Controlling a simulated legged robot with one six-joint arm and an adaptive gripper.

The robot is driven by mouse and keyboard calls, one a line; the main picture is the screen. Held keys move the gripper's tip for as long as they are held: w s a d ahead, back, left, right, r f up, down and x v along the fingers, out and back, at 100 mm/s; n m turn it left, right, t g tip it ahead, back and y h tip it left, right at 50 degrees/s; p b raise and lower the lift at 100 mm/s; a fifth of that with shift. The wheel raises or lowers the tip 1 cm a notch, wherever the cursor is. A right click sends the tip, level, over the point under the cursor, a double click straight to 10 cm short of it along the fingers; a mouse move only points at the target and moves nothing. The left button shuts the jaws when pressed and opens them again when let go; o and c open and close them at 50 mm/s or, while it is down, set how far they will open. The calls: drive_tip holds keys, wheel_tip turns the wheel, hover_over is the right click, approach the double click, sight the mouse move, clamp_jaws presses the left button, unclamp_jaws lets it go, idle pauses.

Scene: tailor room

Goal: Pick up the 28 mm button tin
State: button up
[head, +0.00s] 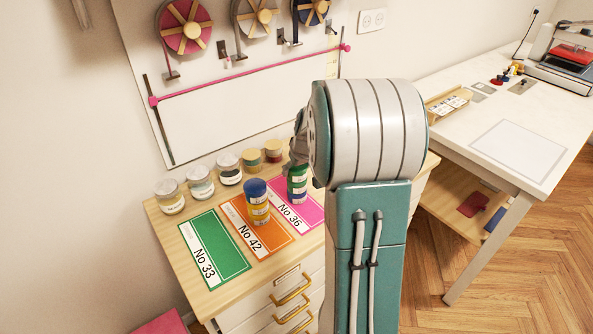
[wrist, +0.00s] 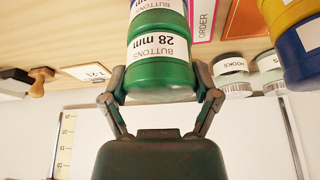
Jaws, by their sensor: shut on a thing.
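The green 28 mm button tin (wrist: 160,68) is in the wrist view, its label upside down there. My gripper (wrist: 160,98) is shut on it, one finger against each side. Another tin labelled BUTTONS (wrist: 160,8) shows directly against it at the picture's top edge, mostly cut off. In the head view the green tin (head: 297,171) is the upper part of a stack over the pink No 36 card (head: 311,212). My arm hides most of my gripper there. I cannot tell whether the green tin is clear of the one below.
A blue and yellow tin stack (head: 257,203) stands close by on the orange No 42 card (head: 237,213). The green No 33 card (head: 213,248) is bare. Several jars (head: 200,182) line the back of the cabinet top. A white table (head: 480,120) stands to the right.

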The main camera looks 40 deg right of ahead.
drive_tip(key=shift+r, duration=0.45)
wheel_tip(320, 180, up, 2)
drive_tip(key=shift+r, duration=0.2)
drive_tip(key=s+a+r, duration=0.2)
drive_tip(key=s+r, duration=0.1)
drive_tip(key=s, duration=0.1)
drive_tip(key=s+a+r, duration=0.2)
drive_tip(key=s+r, duration=0.1)
drive_tip(key=s, duration=0.1)
drive_tip(key=s+a+r, duration=0.2)
drive_tip(key=s+r, duration=0.1)
drive_tip(key=s, duration=0.1)
drive_tip(key=shift+s+a+r, duration=0.2)
drive_tip(key=shift+a+r, duration=0.15)
